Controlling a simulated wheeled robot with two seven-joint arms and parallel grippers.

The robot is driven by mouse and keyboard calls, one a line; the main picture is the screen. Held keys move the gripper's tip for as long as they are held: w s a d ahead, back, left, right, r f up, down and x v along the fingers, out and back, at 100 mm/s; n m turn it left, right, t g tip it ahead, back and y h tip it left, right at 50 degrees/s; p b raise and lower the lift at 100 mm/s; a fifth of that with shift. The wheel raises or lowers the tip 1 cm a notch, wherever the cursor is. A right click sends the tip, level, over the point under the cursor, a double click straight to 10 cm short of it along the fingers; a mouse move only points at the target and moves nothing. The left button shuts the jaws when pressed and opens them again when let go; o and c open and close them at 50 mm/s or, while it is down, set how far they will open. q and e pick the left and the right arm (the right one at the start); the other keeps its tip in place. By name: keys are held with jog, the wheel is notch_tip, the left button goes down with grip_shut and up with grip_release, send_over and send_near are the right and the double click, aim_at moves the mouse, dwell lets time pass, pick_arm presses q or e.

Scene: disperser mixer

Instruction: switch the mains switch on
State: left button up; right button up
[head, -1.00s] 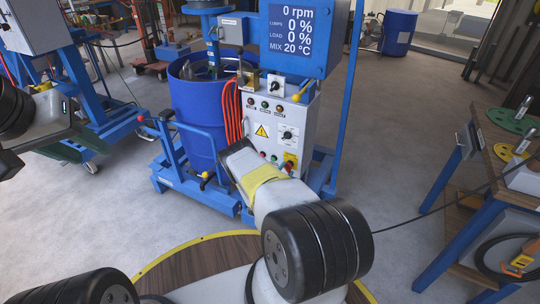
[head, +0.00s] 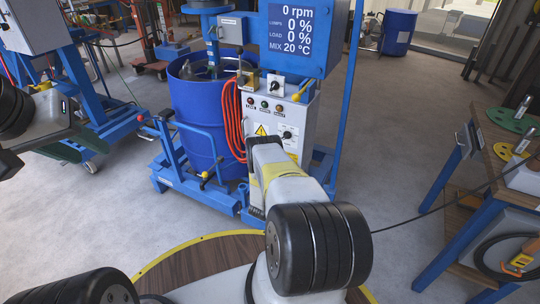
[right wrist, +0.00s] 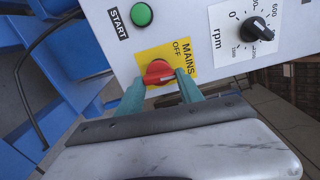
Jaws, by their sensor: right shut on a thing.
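The mains switch (right wrist: 158,73) is a red rotary knob on a yellow plate marked MAINS and OFF, on the front of the grey control box (head: 307,120). My right gripper (right wrist: 160,84) has its two teal fingers on either side of the knob and is shut on it. In the head view my right arm covers the switch and the lower part of the box front. My left gripper (head: 68,148) is at the left edge of the head view, away from the box; its finger opening is not clear.
The mixer display (head: 291,33) reads 0 rpm. A green START button (right wrist: 141,14) and a black rpm dial (right wrist: 257,29) sit near the switch. A blue drum (head: 200,110) and red hose (head: 233,120) are left of the box. A workbench (head: 480,160) stands right.

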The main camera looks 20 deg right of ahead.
jog(key=shift+f+m, duration=0.2)
jog(key=shift+m, duration=3.7)
jog(key=shift+a, duration=0.1)
jog(key=o, duration=1.4)
jog(key=v, duration=0.7)
jog(key=shift+s+a, duration=0.25)
jog(key=shift+a, duration=0.1)
